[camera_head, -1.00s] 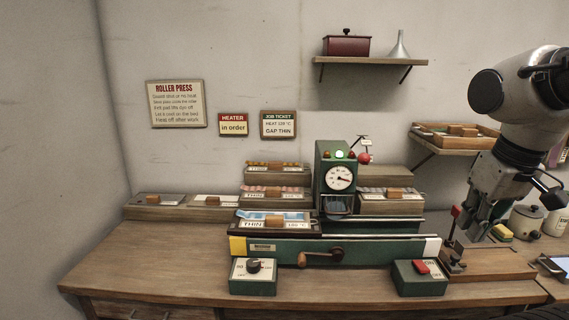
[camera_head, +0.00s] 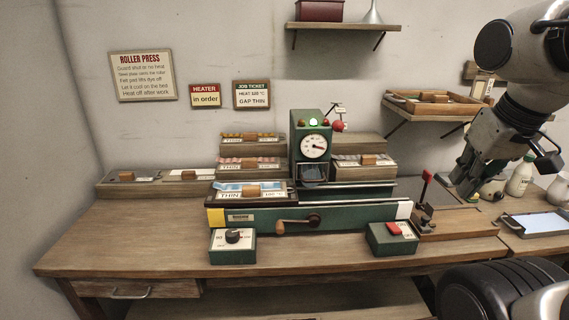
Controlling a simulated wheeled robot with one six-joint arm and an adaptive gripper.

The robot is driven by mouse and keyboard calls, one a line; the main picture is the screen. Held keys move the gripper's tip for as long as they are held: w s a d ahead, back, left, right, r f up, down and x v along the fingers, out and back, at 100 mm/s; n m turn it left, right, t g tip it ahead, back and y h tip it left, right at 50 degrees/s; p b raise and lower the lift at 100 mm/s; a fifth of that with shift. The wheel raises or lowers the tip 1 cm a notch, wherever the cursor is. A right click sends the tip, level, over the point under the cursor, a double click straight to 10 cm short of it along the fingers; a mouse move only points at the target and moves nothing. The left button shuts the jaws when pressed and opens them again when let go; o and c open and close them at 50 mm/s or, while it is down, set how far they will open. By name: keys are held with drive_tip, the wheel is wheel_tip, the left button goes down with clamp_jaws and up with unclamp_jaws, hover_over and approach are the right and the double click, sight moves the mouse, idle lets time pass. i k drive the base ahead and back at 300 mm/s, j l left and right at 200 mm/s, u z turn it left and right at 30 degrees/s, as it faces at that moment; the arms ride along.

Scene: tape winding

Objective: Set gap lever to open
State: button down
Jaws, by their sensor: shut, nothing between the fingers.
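The green roller press (camera_head: 309,150) stands on the workbench with a round dial and a lit green lamp on its head. A red ball-ended lever (camera_head: 338,126) sticks out at the head's upper right, beside a small tag on a stalk. A second, red-handled upright lever (camera_head: 426,184) stands on a wooden block right of the press bed. No readable label shows which is the gap lever, and its setting cannot be read. My gripper (camera_head: 462,187) is shut and empty, pointing down to the right of the red-handled lever, apart from it in the picture.
A black knob box (camera_head: 232,246) and a red-switch box (camera_head: 392,239) sit at the bench front, with a hand crank (camera_head: 295,225) between. Bottles and a tablet (camera_head: 535,225) stand at right. The front left bench is clear.

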sight(338, 126)
drive_tip(key=j+u, duration=0.4)
drive_tip(key=j, duration=0.95)
